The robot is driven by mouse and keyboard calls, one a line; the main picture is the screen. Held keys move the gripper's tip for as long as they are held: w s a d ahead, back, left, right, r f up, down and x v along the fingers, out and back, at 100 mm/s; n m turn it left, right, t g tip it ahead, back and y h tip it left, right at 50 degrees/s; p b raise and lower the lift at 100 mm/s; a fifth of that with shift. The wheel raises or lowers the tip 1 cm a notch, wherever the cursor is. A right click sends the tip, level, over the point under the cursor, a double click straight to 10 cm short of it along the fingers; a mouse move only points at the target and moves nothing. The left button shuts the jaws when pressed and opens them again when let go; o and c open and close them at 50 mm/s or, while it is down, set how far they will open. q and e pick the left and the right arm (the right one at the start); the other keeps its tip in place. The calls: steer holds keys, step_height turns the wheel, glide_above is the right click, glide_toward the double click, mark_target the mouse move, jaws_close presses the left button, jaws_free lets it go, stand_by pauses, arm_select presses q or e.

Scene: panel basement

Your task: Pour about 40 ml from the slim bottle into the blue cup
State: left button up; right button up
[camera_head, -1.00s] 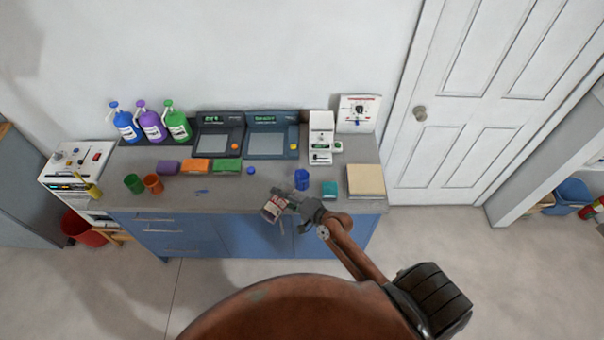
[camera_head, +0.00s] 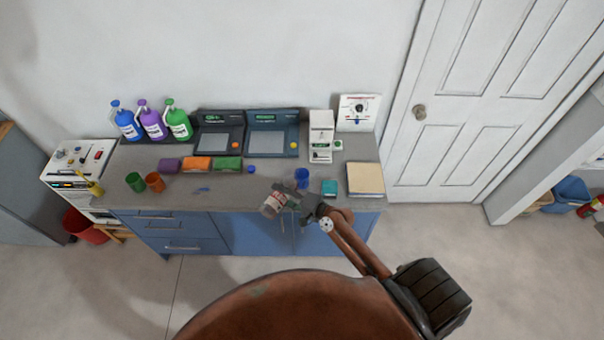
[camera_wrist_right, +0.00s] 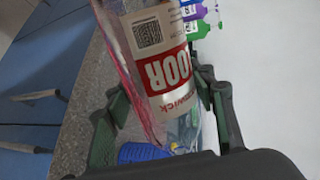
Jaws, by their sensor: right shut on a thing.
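The slim bottle (camera_head: 273,204), clear with a white and red label, is held tilted by my right gripper (camera_head: 290,199) in front of the counter's front edge. In the right wrist view the bottle (camera_wrist_right: 160,55) fills the middle between the dark fingers, with a pink-red band along its left side. The blue cup (camera_head: 302,176) stands upright on the counter just behind my right gripper, which covers part of its lower side. A blue ribbed shape (camera_wrist_right: 140,152) low in the wrist view may be this cup. No stream shows. My left gripper is out of view.
A teal block (camera_head: 329,187) and a beige pad (camera_head: 366,178) lie right of the blue cup.

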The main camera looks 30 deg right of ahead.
steer(key=shift+d+r+m+p, duration=0.1)
steer(key=shift+r+m+p, duration=0.2)
steer(key=shift+r+p, duration=0.15)
stand_by(0.4)
steer(key=shift+a, duration=0.2)
steer(key=shift+s+a, duration=0.1)
steer(key=shift+a, duration=0.2)
steer(key=shift+r+m+p, duration=0.3)
steer(key=shift+r+p, duration=0.15)
steer(key=shift+r, duration=0.1)
stand_by(1.0)
stand_by(0.5)
